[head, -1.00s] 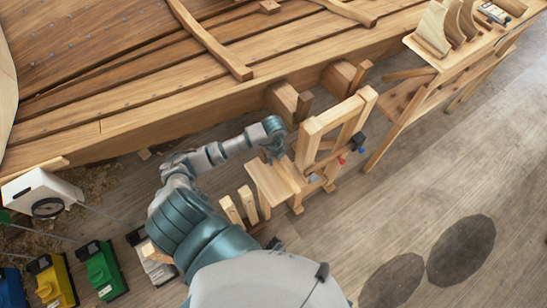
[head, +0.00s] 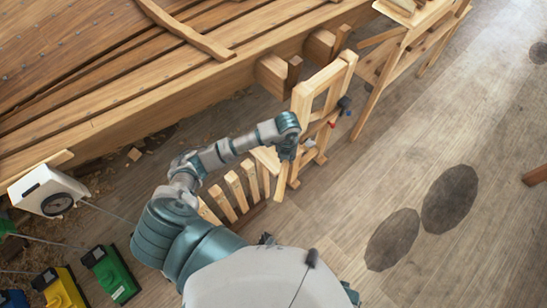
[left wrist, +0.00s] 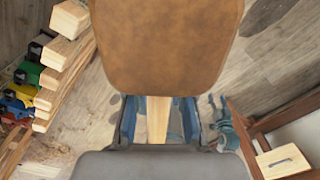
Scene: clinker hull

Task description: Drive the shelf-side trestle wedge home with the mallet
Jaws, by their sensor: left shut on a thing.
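My left gripper (head: 288,150) is beside the pale wooden frame in the head view, below the hull's edge. In the left wrist view the left gripper (left wrist: 158,110) is shut around the mallet's pale handle (left wrist: 157,122). The mallet's broad brown head (left wrist: 165,45) fills the top of that view. In the head view the mallet is mostly hidden by the gripper. Two brown blocks with upright wooden pieces stick out under the hull's edge, one nearer (head: 272,75) and one shelf-side (head: 320,45). I cannot tell how deep any wedge sits. My right gripper is out of view.
The pale wooden frame (head: 301,108) stands close to my left gripper, with clamps on it. A slatted wooden rack (head: 237,192) is beside my arm. A wooden shelf or bench (head: 405,48) stands at upper right. The floor (head: 470,110) at right is mostly clear.

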